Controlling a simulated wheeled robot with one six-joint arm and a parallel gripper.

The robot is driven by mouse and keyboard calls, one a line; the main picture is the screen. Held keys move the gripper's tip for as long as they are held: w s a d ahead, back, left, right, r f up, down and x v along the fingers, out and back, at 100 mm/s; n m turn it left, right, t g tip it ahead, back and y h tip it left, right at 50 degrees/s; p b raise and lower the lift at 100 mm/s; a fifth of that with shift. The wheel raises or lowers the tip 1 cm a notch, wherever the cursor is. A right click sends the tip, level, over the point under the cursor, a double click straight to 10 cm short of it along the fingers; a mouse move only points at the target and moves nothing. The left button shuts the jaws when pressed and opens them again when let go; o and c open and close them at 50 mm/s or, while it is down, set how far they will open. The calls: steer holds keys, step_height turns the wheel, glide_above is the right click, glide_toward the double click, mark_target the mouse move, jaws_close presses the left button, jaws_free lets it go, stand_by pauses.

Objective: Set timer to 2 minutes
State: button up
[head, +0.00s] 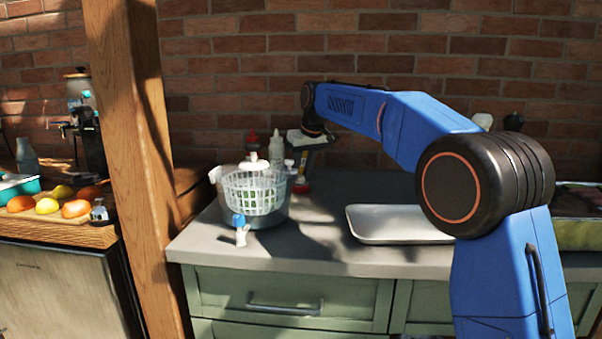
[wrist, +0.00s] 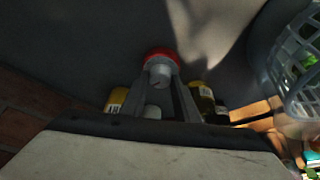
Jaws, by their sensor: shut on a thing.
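A round red thing with a pale grey knob, which looks like the timer, shows at top centre in the wrist view (wrist: 160,54). Its red edge also shows low beside the basket in the head view (head: 302,187). My gripper (wrist: 160,80) reaches down to it from above, with its two fingers closed on either side of the knob. Any dial marks or setting are too small and dark to read.
A white basket (head: 255,192) in a grey bowl stands close to the left of my gripper. A small blue-topped figure (head: 240,230) stands at the counter's front. Bottles (head: 276,150) stand behind. A pale tray (head: 390,224) lies right; the counter (head: 330,205) between is clear.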

steer(key=m+h, duration=0.1)
steer(key=m, duration=0.2)
steer(key=m+t+h, duration=0.1)
steer(key=m, duration=0.1)
steer(key=shift+a+m, duration=0.2)
steer(key=shift+m, duration=0.2)
steer(key=shift+s, duration=0.1)
stand_by(0.3)
steer(key=o, duration=1)
steer(key=shift+r, duration=0.1)
steer(key=v, duration=1.7)
steer(key=shift+a+r, duration=0.1)
steer(key=shift+r, duration=0.05)
